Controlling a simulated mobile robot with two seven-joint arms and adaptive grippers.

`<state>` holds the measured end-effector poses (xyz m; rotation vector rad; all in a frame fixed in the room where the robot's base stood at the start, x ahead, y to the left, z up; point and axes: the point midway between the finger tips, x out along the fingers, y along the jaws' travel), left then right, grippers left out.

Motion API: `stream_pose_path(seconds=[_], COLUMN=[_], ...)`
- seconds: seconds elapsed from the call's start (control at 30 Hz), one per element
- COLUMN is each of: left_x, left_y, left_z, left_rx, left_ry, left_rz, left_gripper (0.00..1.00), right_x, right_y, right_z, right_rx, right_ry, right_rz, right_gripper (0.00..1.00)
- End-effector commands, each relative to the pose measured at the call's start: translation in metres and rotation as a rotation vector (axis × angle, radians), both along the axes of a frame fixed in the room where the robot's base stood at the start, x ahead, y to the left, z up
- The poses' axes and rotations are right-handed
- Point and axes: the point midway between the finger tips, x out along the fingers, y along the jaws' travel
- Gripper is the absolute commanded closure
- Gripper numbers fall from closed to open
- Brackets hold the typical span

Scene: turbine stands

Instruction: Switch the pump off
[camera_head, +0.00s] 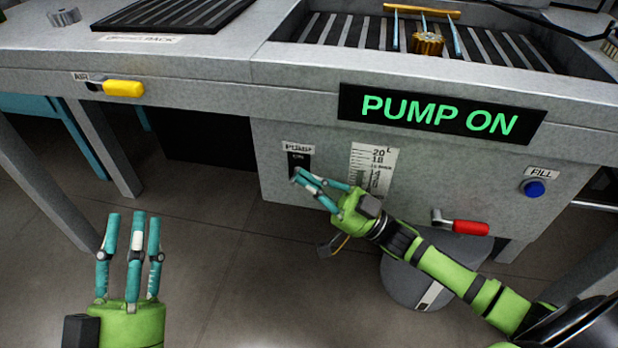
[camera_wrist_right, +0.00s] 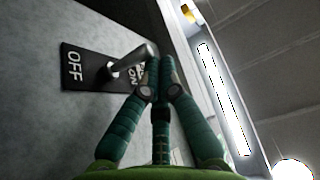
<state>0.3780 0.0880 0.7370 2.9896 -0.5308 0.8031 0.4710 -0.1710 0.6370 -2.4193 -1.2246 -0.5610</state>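The pump switch plate (camera_head: 299,159), black, sits under a PUMP label on the grey tank front. In the right wrist view the plate (camera_wrist_right: 75,69) reads OFF at one end and ON at the other, and its metal lever (camera_wrist_right: 134,56) leans toward ON. My right gripper (camera_head: 299,177) is at the switch, its fingers drawn together; in the wrist view the fingertips (camera_wrist_right: 154,75) are close to the lever's tip, and I cannot tell if they touch. The sign (camera_head: 440,114) reads PUMP ON in green. My left gripper (camera_head: 133,218) is open and empty at lower left.
A level scale (camera_head: 372,166) is right of the switch. A red-handled valve (camera_head: 470,227) and a blue FILL button (camera_head: 534,188) are further right. A yellow AIR handle (camera_head: 123,88) is on the left bench edge.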

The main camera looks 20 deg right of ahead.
Motion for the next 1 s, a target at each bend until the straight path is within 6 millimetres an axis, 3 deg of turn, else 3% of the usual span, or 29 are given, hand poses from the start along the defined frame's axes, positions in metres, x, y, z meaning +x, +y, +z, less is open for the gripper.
stream_pose_path(seconds=[0.53,1.0], left_x=[-0.006,-0.002], left_y=[-0.001,0.000], left_z=[0.009,0.000], left_rx=[-0.017,-0.013], left_ry=[-0.051,-0.004], left_rz=[-0.010,0.000], left_gripper=[0.60,0.60], right_x=[-0.002,-0.002], right_y=[0.001,0.001], right_z=[-0.009,-0.013], right_rx=[-0.061,-0.060], right_ry=[-0.089,-0.089], right_rz=[-0.001,-0.001], right_gripper=[1.00,1.00])
